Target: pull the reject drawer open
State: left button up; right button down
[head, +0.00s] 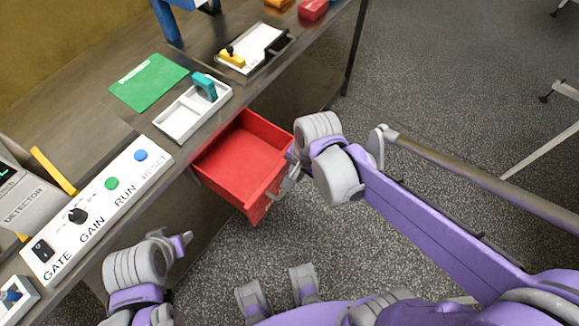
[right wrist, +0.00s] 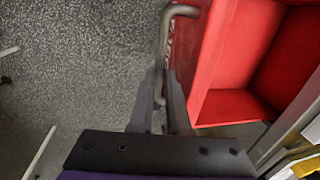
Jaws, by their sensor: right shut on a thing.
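The red reject drawer (head: 238,158) stands well out from under the table's front edge, and its inside is empty. Its front also shows in the right wrist view (right wrist: 200,62), with part of some lettering. A grey bar handle (right wrist: 163,38) runs along that front. My right gripper (head: 287,180) is at the drawer front, its fingers shut on the handle; the fingers also show in the right wrist view (right wrist: 166,88). My left gripper (head: 183,243) is in front of the table, left of the drawer and away from it. Its finger gap is not clear.
A control panel (head: 97,216) with GATE, GAIN and RUN controls lies on the table (head: 88,125). A white tray (head: 178,122) with a teal object (head: 205,87) and a green sheet (head: 148,83) lie above the drawer. The floor (head: 440,90) to the right is mostly clear.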

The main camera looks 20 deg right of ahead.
jog(key=c, duration=0.9)
grip_release()
jog(key=r, duration=0.3)
jog(key=s+r+p, duration=0.1)
jog(key=r, duration=0.3)
jog(key=d+r+p, duration=0.1)
jog(key=r, duration=0.2)
jog(key=shift+s+d+r, duration=0.1)
jog(key=shift+s+r, duration=0.2)
jog(key=shift+r, duration=0.05)
jog(key=shift+s, duration=0.1)
jog(key=s+d+f+n+t+p, duration=0.1)
jog(key=n, duration=0.2)
jog(key=s+d+n+t+h+p, duration=0.1)
jog(key=s+n, duration=0.1)
jog(key=n, duration=0.2)
jog(key=s+d+f+n+t+p, duration=0.1)
jog(key=n, duration=0.2)
jog(key=shift+s+f+n+t, duration=0.3)
jog(key=shift+f, duration=0.05)
